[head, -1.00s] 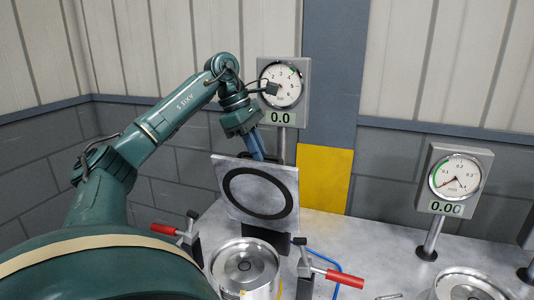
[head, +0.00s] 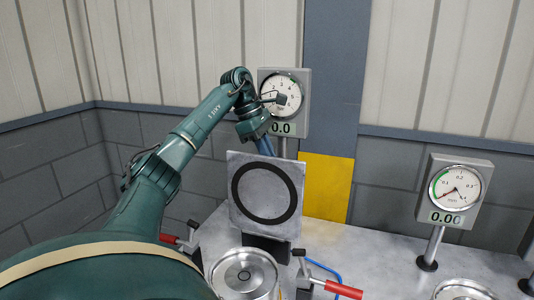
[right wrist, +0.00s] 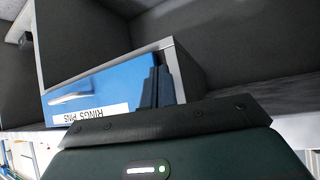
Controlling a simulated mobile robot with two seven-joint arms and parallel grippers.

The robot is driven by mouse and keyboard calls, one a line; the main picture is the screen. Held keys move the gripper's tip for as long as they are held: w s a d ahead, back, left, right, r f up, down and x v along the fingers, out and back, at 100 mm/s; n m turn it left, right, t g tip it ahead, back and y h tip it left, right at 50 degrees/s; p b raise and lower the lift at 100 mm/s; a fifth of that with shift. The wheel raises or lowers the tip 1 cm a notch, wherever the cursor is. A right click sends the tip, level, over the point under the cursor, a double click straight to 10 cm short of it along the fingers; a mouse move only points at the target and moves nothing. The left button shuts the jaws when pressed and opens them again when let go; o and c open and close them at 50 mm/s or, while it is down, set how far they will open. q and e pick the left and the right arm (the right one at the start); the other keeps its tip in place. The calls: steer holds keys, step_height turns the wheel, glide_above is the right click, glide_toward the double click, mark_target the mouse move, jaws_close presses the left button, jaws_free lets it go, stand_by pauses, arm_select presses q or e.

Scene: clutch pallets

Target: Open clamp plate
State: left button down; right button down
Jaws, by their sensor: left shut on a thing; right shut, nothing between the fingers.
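The clamp plate (head: 240,162), a square grey plate with a black ring on its face, stands raised and nearly upright behind a round metal cylinder (head: 244,274) in the head view. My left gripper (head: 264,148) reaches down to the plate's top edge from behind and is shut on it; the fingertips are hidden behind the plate. Red-handled toggle clamps stand on either side, the left one (head: 168,239) partly covered by my arm and the right one (head: 343,290) at the bottom. My right gripper (right wrist: 163,88) is shut and empty in the right wrist view.
A dial gauge (head: 306,78) reading 0.0 stands close behind my left wrist. Another gauge (head: 492,180) and a second cylinder (head: 463,289) are at the right. In the right wrist view, a blue drawer (right wrist: 100,85) labelled RINGS PINS sits in a dark shelf near my right gripper.

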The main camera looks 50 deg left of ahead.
arm_select(q)
steer(key=shift+d+f, duration=0.1)
steer(key=shift+f, duration=0.3)
steer(key=c, duration=1.6)
jaws_free()
steer(key=shift+o, duration=0.7)
steer(key=shift+r, duration=0.15)
steer(key=v, duration=1.3)
steer(key=shift+r, duration=0.1)
